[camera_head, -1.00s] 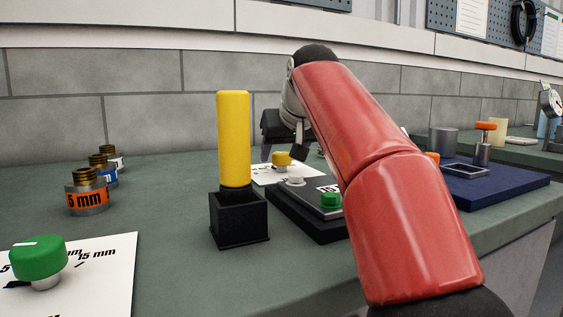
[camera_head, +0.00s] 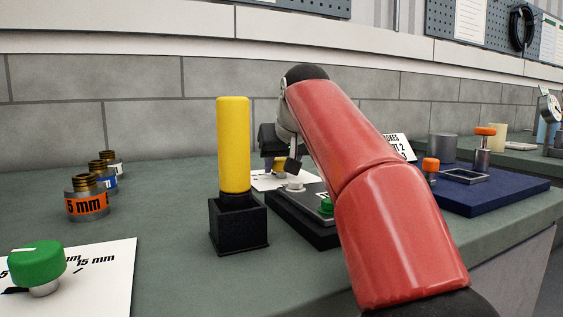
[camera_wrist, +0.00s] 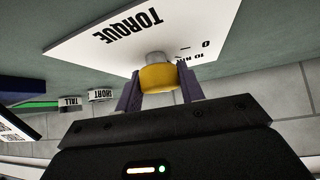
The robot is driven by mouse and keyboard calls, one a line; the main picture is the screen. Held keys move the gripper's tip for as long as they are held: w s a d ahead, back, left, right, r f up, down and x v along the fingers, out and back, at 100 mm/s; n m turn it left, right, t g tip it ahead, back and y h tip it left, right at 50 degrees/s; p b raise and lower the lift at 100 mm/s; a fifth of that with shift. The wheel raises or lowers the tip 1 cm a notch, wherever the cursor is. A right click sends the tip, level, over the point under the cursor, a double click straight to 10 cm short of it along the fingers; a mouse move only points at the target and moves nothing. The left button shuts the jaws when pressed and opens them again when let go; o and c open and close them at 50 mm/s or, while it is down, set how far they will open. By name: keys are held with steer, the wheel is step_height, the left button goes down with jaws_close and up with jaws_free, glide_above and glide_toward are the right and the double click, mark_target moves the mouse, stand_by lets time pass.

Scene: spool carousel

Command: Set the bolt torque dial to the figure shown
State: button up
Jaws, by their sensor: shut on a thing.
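The torque dial is a yellow knob (camera_wrist: 158,77) on a short grey stem, set on a white card (camera_wrist: 112,42) that reads TORQUE, with "0" and "10 N m" marks. My gripper (camera_wrist: 160,88) is shut on the yellow knob, one finger on each side, in the wrist view. In the head view my gripper (camera_head: 280,166) is down at the same knob, which it largely covers; part of the white card (camera_head: 262,180) shows beside it. The knob's pointer and the figure to set cannot be read.
A yellow cylinder (camera_head: 233,145) stands in a black block (camera_head: 238,224) in front of my gripper. A black box (camera_head: 300,213) with green and white buttons lies close by.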

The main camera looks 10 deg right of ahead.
mark_target(281, 159)
steer(key=shift+a+r+m+h+p, duration=0.1)
steer(key=shift+r+m+h+p, duration=0.05)
steer(key=shift+m+h+p, duration=0.6)
steer(key=shift+m+h, duration=0.45)
steer(key=shift+m, duration=0.3)
steer(key=o, duration=1)
steer(key=p+v, duration=0.1)
steer(key=v, duration=0.5)
steer(key=shift+s+r, duration=0.1)
steer(key=shift+r, duration=0.05)
steer(key=shift+s+r+p, duration=0.35)
steer(key=shift+s, duration=0.15)
